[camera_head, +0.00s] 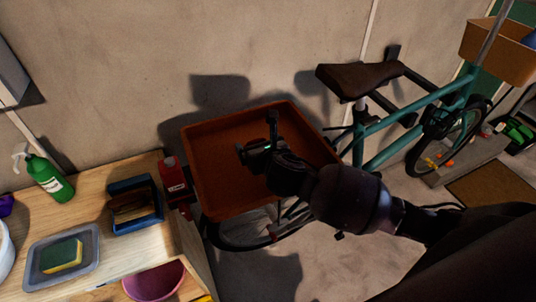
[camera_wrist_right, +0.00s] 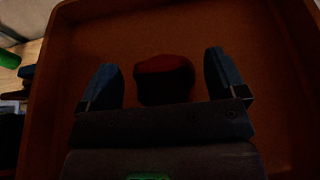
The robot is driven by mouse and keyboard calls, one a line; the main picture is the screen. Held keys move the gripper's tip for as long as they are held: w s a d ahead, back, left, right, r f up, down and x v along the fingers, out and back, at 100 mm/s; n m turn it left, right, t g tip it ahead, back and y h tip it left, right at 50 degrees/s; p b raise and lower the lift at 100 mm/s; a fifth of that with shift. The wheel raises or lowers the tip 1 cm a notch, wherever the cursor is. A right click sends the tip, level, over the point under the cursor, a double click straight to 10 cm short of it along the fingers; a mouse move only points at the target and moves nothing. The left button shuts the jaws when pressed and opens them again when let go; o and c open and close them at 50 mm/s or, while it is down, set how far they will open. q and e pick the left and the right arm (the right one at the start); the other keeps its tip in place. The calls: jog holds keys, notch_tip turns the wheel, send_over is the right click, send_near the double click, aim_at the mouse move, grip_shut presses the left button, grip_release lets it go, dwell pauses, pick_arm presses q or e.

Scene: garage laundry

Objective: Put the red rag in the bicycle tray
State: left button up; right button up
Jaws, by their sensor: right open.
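The bicycle tray (camera_head: 206,172) is an orange-brown open box at the back of the teal bicycle (camera_head: 378,138). My right gripper (camera_head: 257,148) reaches over the tray from the right. In the right wrist view my right gripper (camera_wrist_right: 163,85) has its two blue-tipped fingers spread apart. A dark red, rounded bundle, which looks like the red rag (camera_wrist_right: 165,78), shows between the fingers with a gap on both sides. The tray floor (camera_wrist_right: 215,30) lies behind it. I cannot tell whether the rag touches the floor. In the head view the rag is hidden. My left gripper is not in view.
A wooden worktop (camera_head: 105,200) at left holds a green spray bottle (camera_head: 48,180), a blue bin (camera_head: 134,200) and a grey tray (camera_head: 85,272) with a sponge (camera_head: 62,256). A red container (camera_head: 174,177) stands beside the bicycle tray. The wall is close behind.

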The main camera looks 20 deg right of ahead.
jog(key=v, duration=0.9)
jog(key=shift+s+p, duration=0.1)
jog(key=shift+p, duration=0.2)
jog(key=shift+v, duration=0.8)
